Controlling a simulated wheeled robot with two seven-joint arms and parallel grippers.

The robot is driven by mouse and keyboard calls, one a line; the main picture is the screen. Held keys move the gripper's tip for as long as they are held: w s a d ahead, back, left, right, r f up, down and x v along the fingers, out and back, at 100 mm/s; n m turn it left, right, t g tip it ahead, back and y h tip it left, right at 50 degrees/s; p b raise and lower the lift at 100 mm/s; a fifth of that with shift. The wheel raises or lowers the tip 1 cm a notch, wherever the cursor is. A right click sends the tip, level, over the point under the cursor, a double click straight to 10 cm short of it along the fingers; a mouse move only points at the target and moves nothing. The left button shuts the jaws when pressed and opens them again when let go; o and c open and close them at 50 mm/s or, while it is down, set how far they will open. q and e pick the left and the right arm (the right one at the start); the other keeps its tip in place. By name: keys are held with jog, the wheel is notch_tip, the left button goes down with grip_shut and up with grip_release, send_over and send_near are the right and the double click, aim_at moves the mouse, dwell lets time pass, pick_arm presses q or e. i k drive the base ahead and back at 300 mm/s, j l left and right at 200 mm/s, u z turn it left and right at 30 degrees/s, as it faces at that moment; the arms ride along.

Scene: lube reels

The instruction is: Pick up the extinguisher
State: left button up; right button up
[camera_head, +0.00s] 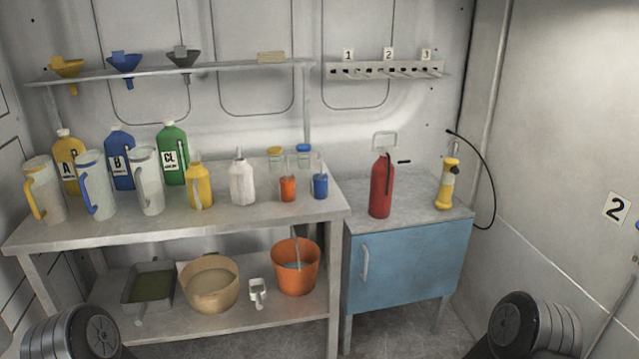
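The red extinguisher (381,188) stands upright on the top of the blue cabinet (406,265), near its left end. A pale handle-like frame and a dark hose or lever show at its top. My two arms show only as dark rounded links at the bottom left and bottom right corners. Neither gripper is in view, and nothing is seen touching the extinguisher.
A yellow lamp-like tool (447,184) with a black cable stands right of the extinguisher. On the left, a metal table (240,217) holds jugs, bottles and cups. Its lower shelf holds an orange bucket (296,267). A hook rack (385,71) hangs above the cabinet.

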aim_at(382, 170)
jog(key=i+l+z, duration=0.45)
jog(key=i+l, duration=0.15)
jog(key=i, duration=0.25)
jog(key=i+l+z, duration=0.25)
jog(key=i, duration=0.2)
jog(key=i+z, duration=0.2)
jog(key=i, duration=0.25)
